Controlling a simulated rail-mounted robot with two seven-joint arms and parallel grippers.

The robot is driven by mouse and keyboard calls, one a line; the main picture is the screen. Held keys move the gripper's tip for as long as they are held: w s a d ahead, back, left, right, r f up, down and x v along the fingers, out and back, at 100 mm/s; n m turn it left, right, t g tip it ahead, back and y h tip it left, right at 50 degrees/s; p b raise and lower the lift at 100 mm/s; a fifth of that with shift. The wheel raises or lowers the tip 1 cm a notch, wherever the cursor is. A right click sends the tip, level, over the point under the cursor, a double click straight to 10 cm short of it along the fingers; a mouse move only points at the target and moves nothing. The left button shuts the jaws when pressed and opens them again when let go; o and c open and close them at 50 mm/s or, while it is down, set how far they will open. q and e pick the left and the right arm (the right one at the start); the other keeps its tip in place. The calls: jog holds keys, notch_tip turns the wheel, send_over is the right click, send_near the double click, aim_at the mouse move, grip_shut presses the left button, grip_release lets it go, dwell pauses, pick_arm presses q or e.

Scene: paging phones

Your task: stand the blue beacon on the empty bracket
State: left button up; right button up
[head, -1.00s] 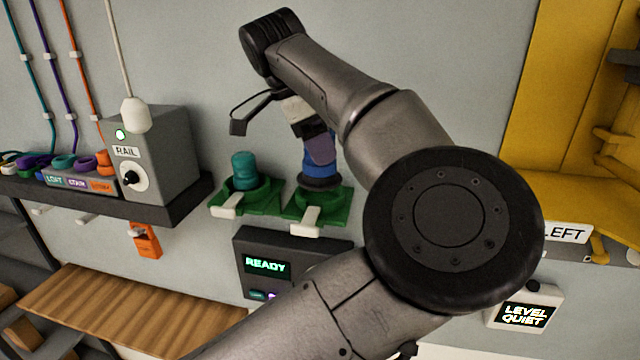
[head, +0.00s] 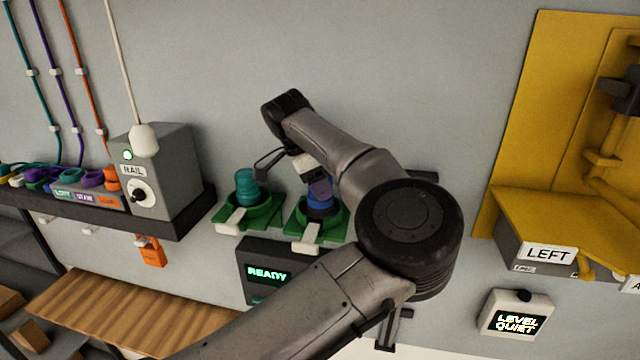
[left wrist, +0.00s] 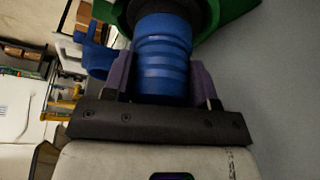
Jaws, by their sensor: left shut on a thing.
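The blue beacon (head: 319,205) is upright at the right-hand green bracket (head: 304,233), its lower end within the bracket's outline. My left gripper (head: 320,188) is above it, with purple fingers shut on the beacon. In the left wrist view the ribbed blue beacon (left wrist: 162,58) is between the two fingers (left wrist: 160,82). Its dark collar meets the green bracket (left wrist: 222,18) there; whether it is fully seated I cannot tell. My forearm partly covers the right side in the head view. My right gripper is not in view.
A teal beacon (head: 246,187) stands on the left green bracket (head: 236,226), close beside. A dark READY panel (head: 250,262) is below. The grey RAIL box (head: 165,165) stands on a shelf to the left. A yellow fixture (head: 540,110) is at right.

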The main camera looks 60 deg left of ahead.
pick_arm(q)
jog(key=shift+f, duration=0.6)
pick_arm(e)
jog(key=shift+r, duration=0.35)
pick_arm(q)
jog(key=shift+f, duration=0.2)
jog(key=o, duration=1.2)
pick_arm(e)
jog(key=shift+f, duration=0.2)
pick_arm(q)
jog(key=shift+r, duration=0.15)
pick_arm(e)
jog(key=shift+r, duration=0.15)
